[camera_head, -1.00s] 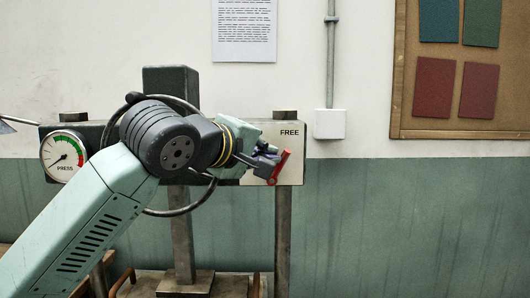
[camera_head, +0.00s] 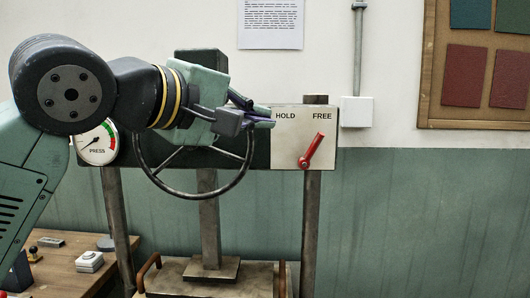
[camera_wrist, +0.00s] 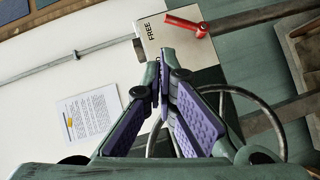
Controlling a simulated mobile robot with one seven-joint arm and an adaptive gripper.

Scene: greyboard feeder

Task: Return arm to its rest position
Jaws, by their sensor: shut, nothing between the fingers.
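My gripper (camera_head: 268,119) is shut and empty, with its purple-padded fingers together. In the head view it is at the left edge of the pale plate (camera_head: 284,156), beside the word HOLD, left of the red lever (camera_head: 313,149) and apart from it. The lever tilts up and to the right, beneath the word FREE. In the wrist view the closed fingertips (camera_wrist: 161,72) overlap the plate's edge, and the red lever (camera_wrist: 188,26) is beyond them, untouched. My arm is bent and reaches in from the left, hiding part of the press.
A black handwheel (camera_head: 240,180) and a press gauge (camera_head: 97,143) are behind and below my arm. A wooden bench (camera_head: 55,268) with small items is at lower left. A conduit box (camera_head: 356,111) and corkboard (camera_head: 435,95) are on the wall; the right side is clear.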

